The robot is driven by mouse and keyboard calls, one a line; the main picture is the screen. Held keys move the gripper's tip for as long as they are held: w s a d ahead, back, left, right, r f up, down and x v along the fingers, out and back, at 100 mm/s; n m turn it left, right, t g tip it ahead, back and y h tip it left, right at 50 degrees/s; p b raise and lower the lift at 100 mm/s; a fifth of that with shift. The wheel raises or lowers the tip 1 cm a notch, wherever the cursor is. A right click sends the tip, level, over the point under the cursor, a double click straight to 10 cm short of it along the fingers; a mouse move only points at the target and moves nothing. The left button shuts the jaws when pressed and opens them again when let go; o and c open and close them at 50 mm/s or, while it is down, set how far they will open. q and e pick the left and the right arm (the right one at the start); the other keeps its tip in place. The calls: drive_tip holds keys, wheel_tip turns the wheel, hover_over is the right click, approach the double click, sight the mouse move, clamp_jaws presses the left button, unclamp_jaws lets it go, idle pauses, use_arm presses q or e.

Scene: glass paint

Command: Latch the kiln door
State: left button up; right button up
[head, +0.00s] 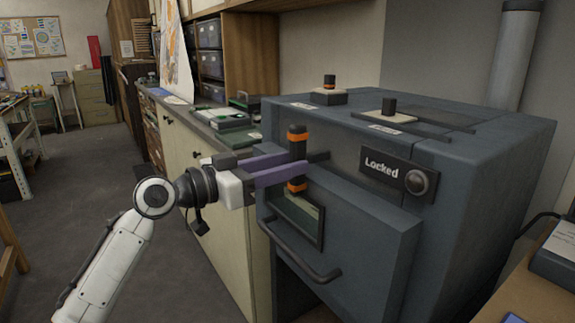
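The blue-grey kiln (480,190) stands at the right. Its front door (365,235) has a small dark window (298,218) and a black bar handle (305,268) low on it. An upright black latch handle with orange bands (297,140) stands at the door's upper left. My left gripper (298,167), with purple fingers, has one finger in front of this handle and one behind, and looks shut on it. The fingers hide part of the handle. A plate reading "Locked" (381,168) with a round knob (419,182) is on the kiln front. My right gripper is out of view.
A cabinet counter (215,118) with green trays runs back at the left of the kiln. A wooden table (530,290) edges in at lower right. The floor (60,240) at left is open.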

use_arm(q)
drive_tip(key=b+v, duration=0.1)
drive_tip(key=v, duration=0.8)
drive_tip(key=shift+s+a, duration=0.2)
drive_tip(key=shift+s, duration=0.05)
drive_tip(key=s+f+n+y, duration=0.3)
drive_tip(key=f, duration=1.3)
drive_tip(key=s+f+n+y, duration=0.3)
drive_tip(key=s+f+y, duration=0.1)
drive_tip(key=f, duration=1.2)
drive_tip(key=s+a+f+n+g+y, duration=0.1)
drive_tip(key=s+f+y, duration=0.1)
drive_tip(key=s+f, duration=0.7)
drive_tip(key=s+a+f+n+g+y, duration=0.1)
drive_tip(key=s+a+f+y, duration=0.1)
drive_tip(key=s+f, duration=0.6)
drive_tip(key=s, duration=0.5)
drive_tip(key=shift+s+f+y+p, duration=0.3)
drive_tip(key=shift+s+f+p, duration=0.05)
drive_tip(key=shift+c, duration=0.9)
